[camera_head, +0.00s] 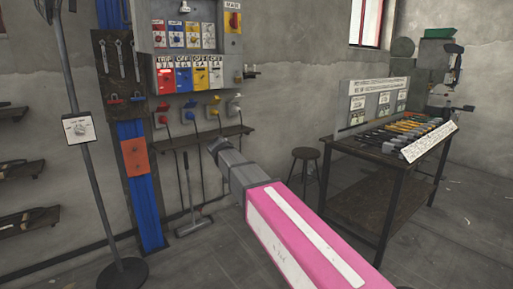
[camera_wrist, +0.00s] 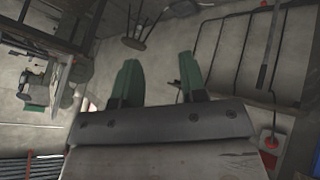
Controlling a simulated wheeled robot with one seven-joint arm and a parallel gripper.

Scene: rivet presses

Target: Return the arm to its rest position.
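My arm (camera_head: 300,232), with a pink link and a grey end, reaches from the bottom of the head view toward the wall. Its far end is in front of the shelf below the switch panel (camera_head: 192,75). My gripper shows in the wrist view (camera_wrist: 158,85) with two green fingers standing well apart. Nothing is visible between the fingers. In the head view the fingers are too small to make out.
A tool table (camera_head: 385,155) stands at right, with a round stool (camera_head: 305,155) beside it. A pole stand (camera_head: 90,170) and wall shelves (camera_head: 28,222) are at left. A broom (camera_head: 192,225) leans on the wall. Floor between arm and table is clear.

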